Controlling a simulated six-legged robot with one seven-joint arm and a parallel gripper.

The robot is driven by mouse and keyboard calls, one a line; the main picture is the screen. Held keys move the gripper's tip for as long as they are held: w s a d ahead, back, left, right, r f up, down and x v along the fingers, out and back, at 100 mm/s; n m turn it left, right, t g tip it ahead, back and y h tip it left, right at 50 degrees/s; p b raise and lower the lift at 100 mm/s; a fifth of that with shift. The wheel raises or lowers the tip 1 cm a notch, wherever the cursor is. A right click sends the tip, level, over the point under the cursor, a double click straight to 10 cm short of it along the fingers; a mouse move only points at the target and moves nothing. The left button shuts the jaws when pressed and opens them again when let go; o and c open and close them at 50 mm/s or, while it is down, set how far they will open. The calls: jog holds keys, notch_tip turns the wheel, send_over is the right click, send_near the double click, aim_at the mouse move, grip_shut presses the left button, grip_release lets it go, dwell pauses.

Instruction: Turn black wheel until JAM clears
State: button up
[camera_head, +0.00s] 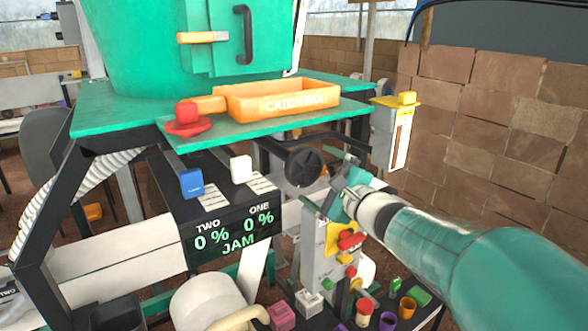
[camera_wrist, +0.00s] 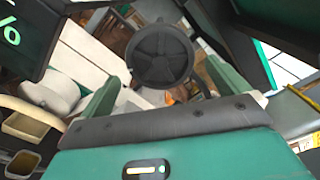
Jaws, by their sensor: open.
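The black wheel (camera_head: 304,167) is a spoked disc under the green machine, just right of the control panel. In the wrist view the wheel (camera_wrist: 160,54) faces me, upper middle, in front of the gap between my two green fingers. My gripper (camera_head: 344,168) is open and empty, to the right of the wheel in the head view. I see no contact with the wheel. The display (camera_head: 233,236) on the panel reads TWO 0 %, ONE 0 % and JAM in green.
A blue button block (camera_head: 192,183) and a white one (camera_head: 241,169) sit on the panel. Above are a red knob (camera_head: 187,114) and an orange catch tray (camera_head: 284,84). A grey post with red and yellow parts (camera_head: 345,240) and several small coloured items stand below my arm.

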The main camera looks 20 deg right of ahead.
aim_at(307, 169)
jog(key=shift+w, duration=0.15)
jog(key=shift+x, duration=1.9)
jog(key=shift+c, duration=0.2)
jog(key=c, duration=0.8)
jog(key=shift+o, duration=0.2)
jog(key=n, duration=0.6)
jog(key=o, duration=0.8)
